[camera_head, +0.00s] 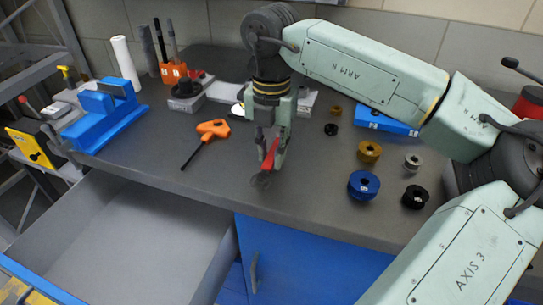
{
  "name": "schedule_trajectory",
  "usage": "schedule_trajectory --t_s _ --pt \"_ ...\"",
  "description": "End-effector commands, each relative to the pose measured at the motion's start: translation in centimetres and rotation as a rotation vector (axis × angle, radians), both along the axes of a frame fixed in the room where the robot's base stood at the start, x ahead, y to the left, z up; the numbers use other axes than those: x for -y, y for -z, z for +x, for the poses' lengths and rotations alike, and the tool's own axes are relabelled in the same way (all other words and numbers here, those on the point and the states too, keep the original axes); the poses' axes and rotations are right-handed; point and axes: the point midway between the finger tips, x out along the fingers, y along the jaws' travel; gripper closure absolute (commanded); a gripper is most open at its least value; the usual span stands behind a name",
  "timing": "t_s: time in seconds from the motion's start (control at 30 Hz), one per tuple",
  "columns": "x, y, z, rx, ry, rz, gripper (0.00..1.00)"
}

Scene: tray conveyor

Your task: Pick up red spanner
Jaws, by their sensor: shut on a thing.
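The red spanner (270,155) is between the fingers of my gripper (270,160), which is shut on it. The spanner is tilted, and its upper part is partly hidden by the fingers. My gripper points down over the grey worktop near its front edge. A dark, ring-like shape (261,181) shows just below the spanner; I cannot tell whether it is the spanner's end or a separate thing, nor whether the spanner touches the worktop.
An orange-handled tool (213,129) lies left of my gripper. Blue (364,186), brass (369,152) and black (415,197) rings sit to the right. A blue vise (105,115) stands at the left. An open grey drawer (125,250) extends below the worktop.

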Motion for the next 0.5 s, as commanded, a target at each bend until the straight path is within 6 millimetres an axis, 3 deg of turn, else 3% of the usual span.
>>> schedule_trajectory --t_s 0.17,0.5 --pt "-0.2 -2.1 -0.2 0.004 -0.001 -0.001 1.00" --pt "-4.5 -2.6 -7.6 0.004 -0.005 -0.003 1.00"
